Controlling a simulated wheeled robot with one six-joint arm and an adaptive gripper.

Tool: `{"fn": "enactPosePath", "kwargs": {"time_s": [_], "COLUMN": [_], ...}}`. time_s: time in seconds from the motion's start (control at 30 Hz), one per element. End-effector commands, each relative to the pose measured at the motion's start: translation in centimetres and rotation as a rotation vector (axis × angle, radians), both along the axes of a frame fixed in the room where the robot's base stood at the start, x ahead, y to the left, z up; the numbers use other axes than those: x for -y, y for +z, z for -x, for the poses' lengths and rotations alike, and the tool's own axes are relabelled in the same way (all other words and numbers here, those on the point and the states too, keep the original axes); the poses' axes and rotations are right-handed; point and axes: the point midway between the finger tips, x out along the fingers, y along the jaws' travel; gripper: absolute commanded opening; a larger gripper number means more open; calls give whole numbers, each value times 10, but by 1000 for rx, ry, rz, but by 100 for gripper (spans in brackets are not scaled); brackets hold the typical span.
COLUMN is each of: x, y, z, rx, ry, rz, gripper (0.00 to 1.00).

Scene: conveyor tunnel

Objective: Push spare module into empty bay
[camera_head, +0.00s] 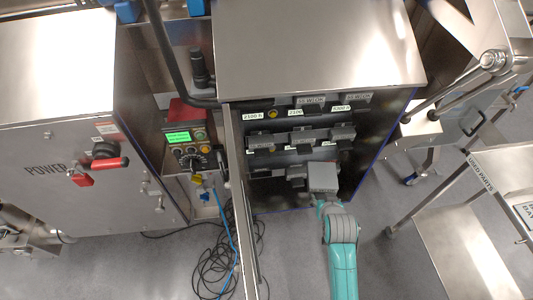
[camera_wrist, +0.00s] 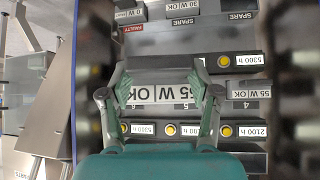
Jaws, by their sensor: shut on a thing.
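My gripper (camera_head: 319,196) is at the front of the open module rack (camera_head: 262,158), at its lower right. It is shut on a grey box-shaped module (camera_head: 323,176). In the wrist view, my gripper's two fingers (camera_wrist: 166,98) stand on either side of the module (camera_wrist: 165,77), whose white label ends in "5 W OK". Rows of dark modules with hour labels such as "5300 h" (camera_wrist: 236,59) and "2100 h" lie around it. The "SPARE" label (camera_wrist: 183,21) and red "FAULTY" label (camera_wrist: 133,28) are beyond. The empty bay cannot be made out clearly, nor how deep the module sits.
The rack's open door (camera_head: 240,205) stands upright just left of my gripper. Loose black cables (camera_head: 215,262) lie on the floor beyond it. A "POWER" cabinet (camera_head: 70,160) is at the left. A "USED PARTS" cart (camera_head: 470,235) is at the right, with clear floor between.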

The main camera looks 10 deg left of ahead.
Motion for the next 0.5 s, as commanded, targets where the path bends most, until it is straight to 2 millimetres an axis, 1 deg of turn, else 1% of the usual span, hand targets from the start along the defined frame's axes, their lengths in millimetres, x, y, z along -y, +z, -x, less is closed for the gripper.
{"fn": "enactPosePath", "kwargs": {"time_s": [0.03, 0.07, 0.1, 0.17, 0.2, 0.27, 0.3, 0.4, 0.5], "x": [-19, -29, -42, -62, -76, -96, -109, -138, -161], "y": [23, 33, 48, 69, 84, 106, 120, 152, 178], "z": [-12, -16, -21, -27, -30, -33, -34, -33, -30], "rx": [13, 12, 13, 12, 13, 12, 12, 10, 8], "ry": [26, 37, 52, 74, 87, 107, 120, 146, 167], "rz": [-1, 0, 1, 2, 1, 1, 0, -2, -5], "gripper": [0, 0, 0, 0, 0, 0, 0, 0, 0]}}
